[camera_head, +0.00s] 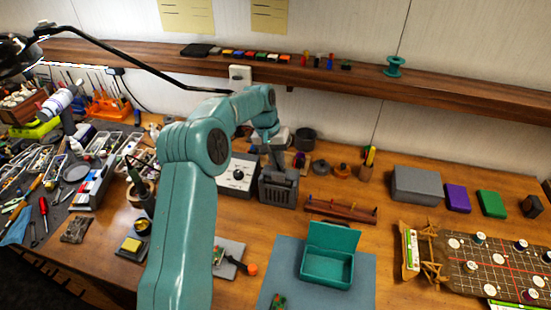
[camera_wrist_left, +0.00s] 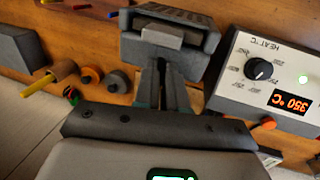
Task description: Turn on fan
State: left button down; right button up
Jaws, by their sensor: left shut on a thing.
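The fan is a dark grey, box-shaped unit (camera_head: 279,190) with a slotted front, standing on the wooden bench right of the white-topped heat station. In the left wrist view, the fan (camera_wrist_left: 130,48) is at the top centre, with a lighter grey block on it. My left gripper (camera_head: 276,158) reaches down to the top of the fan from behind. In the left wrist view, its narrow fingers (camera_wrist_left: 163,72) are close together and meet the fan's near edge, shut on part of it. The fingers hide the exact contact, and I cannot make out a switch. My right gripper is not in view.
The heat station (camera_head: 238,175) stands close to the fan's left, its display (camera_wrist_left: 290,100) reading 350. Round pots and a tool holder (camera_head: 367,168) are to the right. A wooden rack (camera_head: 341,209) and an open teal box (camera_head: 328,265) lie in front. A shelf (camera_head: 420,88) runs above.

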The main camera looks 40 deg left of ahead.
aim_at(287, 171)
pick_arm(q)
jog(key=g+y, duration=0.1)
jog(key=w+d+y, duration=0.1)
jog(key=y, duration=0.1)
jog(key=shift+d+g, duration=0.2)
jog(key=shift+g, duration=0.2)
jog(key=shift+w+d+f+g+y, duration=0.15)
jog(key=shift+d+g+y, duration=0.3)
jog(key=shift+y, duration=0.45)
jog(key=shift+w+d+f+g+y, duration=0.1)
jog(key=shift+d+g+y, duration=0.1)
jog(key=shift+g+y, duration=0.55)
jog(key=shift+y, duration=0.25)
jog(key=c, duration=1.5)
grip_release()
jog(key=shift+a, duration=0.1)
jog(key=v, duration=1.2)
jog(key=shift+s, duration=0.1)
